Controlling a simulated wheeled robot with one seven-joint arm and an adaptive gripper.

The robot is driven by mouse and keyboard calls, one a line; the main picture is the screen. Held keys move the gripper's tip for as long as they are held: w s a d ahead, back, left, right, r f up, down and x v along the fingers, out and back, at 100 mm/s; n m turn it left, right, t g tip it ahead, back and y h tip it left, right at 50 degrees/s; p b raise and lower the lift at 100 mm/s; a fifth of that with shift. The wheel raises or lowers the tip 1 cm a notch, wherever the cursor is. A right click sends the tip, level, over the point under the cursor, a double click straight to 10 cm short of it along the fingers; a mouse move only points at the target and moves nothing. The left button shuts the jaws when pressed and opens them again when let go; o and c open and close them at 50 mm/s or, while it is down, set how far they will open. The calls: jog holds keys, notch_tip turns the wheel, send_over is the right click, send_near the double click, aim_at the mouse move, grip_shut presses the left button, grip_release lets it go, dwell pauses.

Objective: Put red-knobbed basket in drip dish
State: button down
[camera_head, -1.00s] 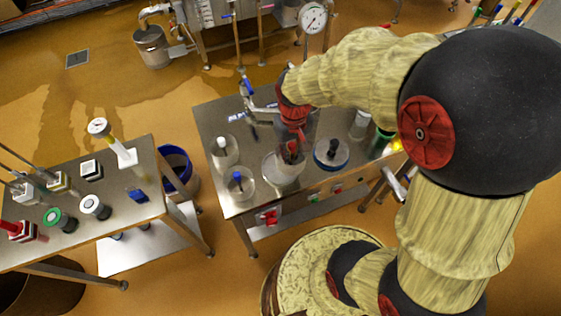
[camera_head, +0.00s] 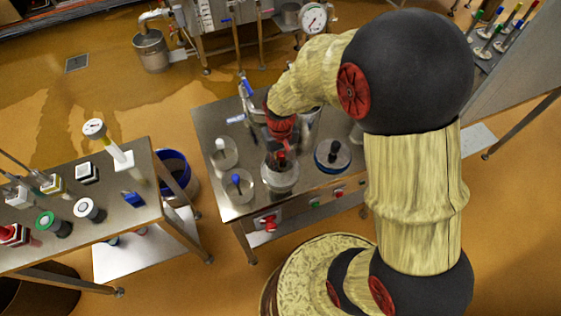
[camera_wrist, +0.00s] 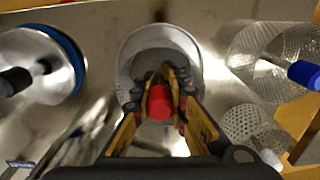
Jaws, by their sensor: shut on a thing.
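The red-knobbed basket (camera_head: 282,181) is a pale, round, cup-like vessel at the front middle of the steel table. Its red knob shows between my fingertips in the wrist view (camera_wrist: 159,103). My gripper (camera_head: 281,152) points down over it, shut on the knob. The wrist view shows the gripper's yellow and black fingers (camera_wrist: 159,95) on both sides of the knob. The vessel's pale round wall (camera_wrist: 127,63) lies beyond them. I cannot make out the drip dish separately from the basket, nor tell whether the basket's base touches anything.
A blue-rimmed round vessel with a black knob (camera_head: 333,156) stands close right. A blue-knobbed perforated basket (camera_head: 238,189) and another pale basket (camera_head: 223,154) stand left. A tap (camera_head: 247,88) rises at the back. A side table (camera_head: 110,217) with several moulds is at left.

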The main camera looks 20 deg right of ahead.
jog(key=shift+f, duration=0.15)
jog(key=c, duration=1.8)
grip_release()
jog(key=shift+o, duration=0.2)
notch_tip(320, 180, up, 12)
jog(key=p, duration=0.3)
jog(key=s+r+t, duration=0.5)
jog(key=s+r, duration=0.9)
jog(key=r, duration=0.4)
jog(key=shift+r+t, duration=0.2)
jog(key=shift+t, duration=0.1)
